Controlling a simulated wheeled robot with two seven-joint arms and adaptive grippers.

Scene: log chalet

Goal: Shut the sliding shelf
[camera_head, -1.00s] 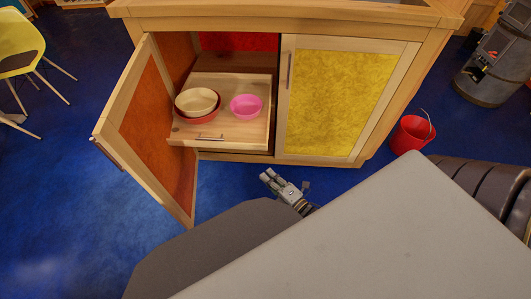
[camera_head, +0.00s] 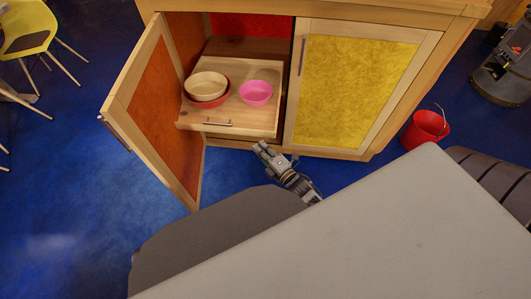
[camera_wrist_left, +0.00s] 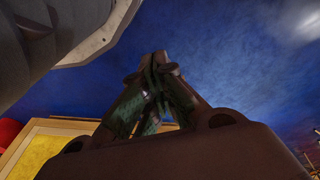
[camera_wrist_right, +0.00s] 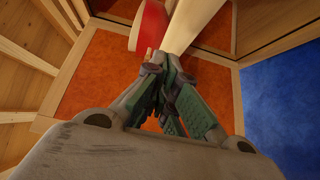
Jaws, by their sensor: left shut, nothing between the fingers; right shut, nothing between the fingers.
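The sliding shelf (camera_head: 240,120) is a wooden board pulled out of the open left side of the cabinet (camera_head: 360,25). Its front edge carries a short bar handle (camera_head: 218,123). A cream bowl (camera_head: 206,83) sits inside a red bowl (camera_head: 224,101) on the shelf, with a pink bowl (camera_head: 256,92) to their right. My right gripper (camera_head: 260,147) is shut and empty, just below the shelf's front right corner in the head view; contact cannot be told. It also shows shut in the right wrist view (camera_wrist_right: 160,65). My left gripper (camera_wrist_left: 160,65) is shut and empty above blue floor, outside the head view.
The left cabinet door (camera_head: 160,105), with an orange panel, stands wide open beside the shelf. The right door (camera_head: 360,90), with a yellow panel, is closed. A red bucket (camera_head: 425,129) stands right of the cabinet. A yellow chair (camera_head: 28,30) is at far left. Blue floor lies clear between.

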